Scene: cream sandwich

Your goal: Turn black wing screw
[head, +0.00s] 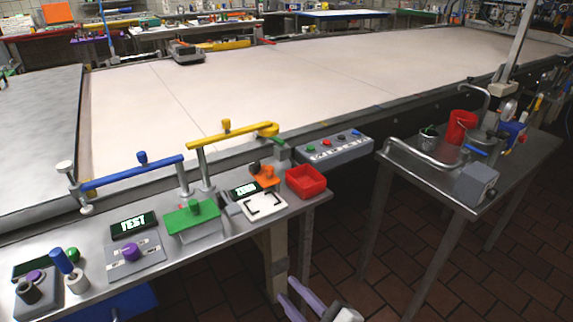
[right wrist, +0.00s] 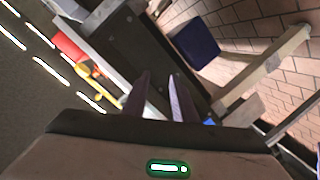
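I cannot surely tell the black wing screw. A small black knob (head: 254,167) sits by an orange fixture (head: 266,177) on the metal bench, and a dark round knob (head: 29,292) sits on a grey block at the lower left. My right gripper (head: 289,288) is low at the bottom of the head view, in front of and below the bench edge. Its two purple fingers stand apart with nothing between them, also in the right wrist view (right wrist: 161,85). My left gripper is not in view.
The bench holds a red tray (head: 305,182), a green-topped fixture (head: 192,219), a purple-knobbed plate (head: 134,254) and a blue and a yellow bar (head: 232,136). A grey button box (head: 335,146) is at the table edge. A side table (head: 462,202) stands right. Floor between is clear.

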